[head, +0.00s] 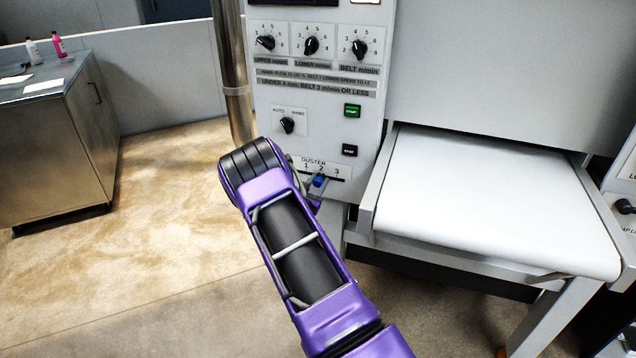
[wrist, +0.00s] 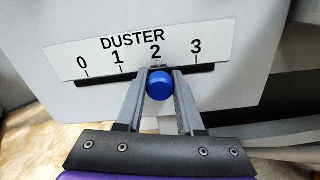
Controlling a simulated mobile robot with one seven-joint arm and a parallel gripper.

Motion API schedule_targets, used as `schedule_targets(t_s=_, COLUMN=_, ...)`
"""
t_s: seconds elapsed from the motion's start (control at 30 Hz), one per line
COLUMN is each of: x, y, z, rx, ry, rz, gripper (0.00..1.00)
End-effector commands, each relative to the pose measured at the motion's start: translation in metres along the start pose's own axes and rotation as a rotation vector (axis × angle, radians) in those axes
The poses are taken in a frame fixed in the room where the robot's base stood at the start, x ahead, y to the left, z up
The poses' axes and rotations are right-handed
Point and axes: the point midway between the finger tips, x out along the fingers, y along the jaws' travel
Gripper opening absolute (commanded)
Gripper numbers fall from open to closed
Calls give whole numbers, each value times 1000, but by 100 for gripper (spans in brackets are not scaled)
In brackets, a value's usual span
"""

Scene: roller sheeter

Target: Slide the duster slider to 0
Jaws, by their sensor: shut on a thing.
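The duster slider is a blue round knob (wrist: 160,86) in a dark horizontal slot under a white DUSTER scale (wrist: 138,47) marked 0 to 3. In the wrist view the knob stands at about the 2 mark, with the 0 mark to its left. My gripper (wrist: 160,88) is shut on the knob, one grey finger on each side. In the head view the blue knob (head: 319,181) shows at the bottom of the control panel (head: 340,120). My purple arm covers the left end of the scale there.
Above the slider are a black button (head: 350,150), a green button (head: 352,110), a selector knob (head: 287,125) and several dials. A white belt table (head: 490,200) extends to the right. A metal post (head: 232,75) stands left of the panel. Open floor lies to the left.

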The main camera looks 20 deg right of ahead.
Motion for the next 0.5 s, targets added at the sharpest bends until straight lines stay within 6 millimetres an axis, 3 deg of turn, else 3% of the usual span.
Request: schedule_targets(t_s=0.5, x=0, y=7, z=-5, rx=2, ry=-1, rz=1, gripper=0)
